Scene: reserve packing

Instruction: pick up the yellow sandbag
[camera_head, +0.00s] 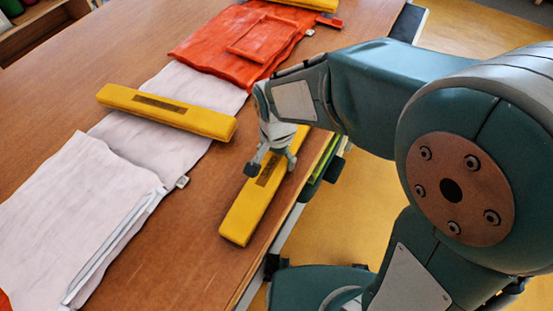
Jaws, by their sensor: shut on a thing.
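A long yellow sandbag (245,213) with a dark label lies along the right edge of the wooden table. My gripper (271,163) is over its middle, pointing down, with its fingers shut on it. Part of the bag's far half is hidden behind my gripper and wrist. The bag appears level and at or very near the tabletop; I cannot tell whether it is lifted clear. A second yellow sandbag (205,121) lies across pale fabric at the middle left. A third yellow one (312,4) is cut off at the top edge.
Pale fabric pieces (70,205) cover the left of the table (175,265), one with a zip edge. A red folded garment (215,45) lies at the back. Open shelving stands at the top left. Bare wood shows in front, and floor lies beyond the right edge.

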